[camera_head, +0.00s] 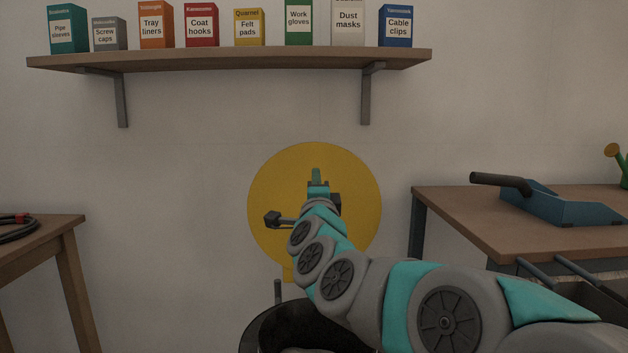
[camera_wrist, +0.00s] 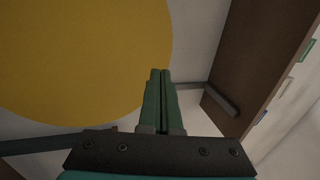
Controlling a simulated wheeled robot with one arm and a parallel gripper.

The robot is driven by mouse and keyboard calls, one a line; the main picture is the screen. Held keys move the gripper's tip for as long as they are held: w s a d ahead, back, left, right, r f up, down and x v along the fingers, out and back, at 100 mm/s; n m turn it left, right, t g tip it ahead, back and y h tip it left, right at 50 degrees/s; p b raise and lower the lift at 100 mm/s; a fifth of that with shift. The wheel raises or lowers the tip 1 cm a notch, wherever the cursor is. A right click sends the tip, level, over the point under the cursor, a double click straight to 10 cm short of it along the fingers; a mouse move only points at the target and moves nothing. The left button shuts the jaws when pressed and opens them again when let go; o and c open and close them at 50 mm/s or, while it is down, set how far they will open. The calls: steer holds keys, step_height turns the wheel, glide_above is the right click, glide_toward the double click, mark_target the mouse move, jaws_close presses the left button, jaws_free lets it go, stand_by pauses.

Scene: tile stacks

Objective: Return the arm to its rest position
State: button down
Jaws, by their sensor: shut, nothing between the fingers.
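My arm reaches up from the lower right of the head view toward the wall. My gripper (camera_head: 316,175) is in front of a round yellow disc (camera_head: 275,190). In the wrist view my gripper (camera_wrist: 160,73) has its two green fingers side by side, shut, with nothing between them. The yellow disc (camera_wrist: 75,55) fills the upper left of the wrist view. I cannot tell the distance between the fingertips and the disc.
A wall shelf (camera_head: 245,60) with several labelled boxes is above. A table (camera_head: 450,205) with a blue dustpan-like tray (camera_head: 560,205) stands at right. Another table (camera_head: 50,228) with a dark coil (camera_head: 18,227) is at left. A dark round container (camera_head: 262,330) is below my arm.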

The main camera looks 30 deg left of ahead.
steer(key=shift+s+d+r, duration=0.1)
steer(key=shift+s+d, duration=0.3)
steer(key=shift+s, duration=0.3)
steer(key=shift+s+d, duration=0.35)
steer(key=shift+s, duration=0.4)
steer(key=shift+s+d+r, duration=0.1)
steer(key=shift+s+d, duration=0.3)
steer(key=shift+s, duration=0.3)
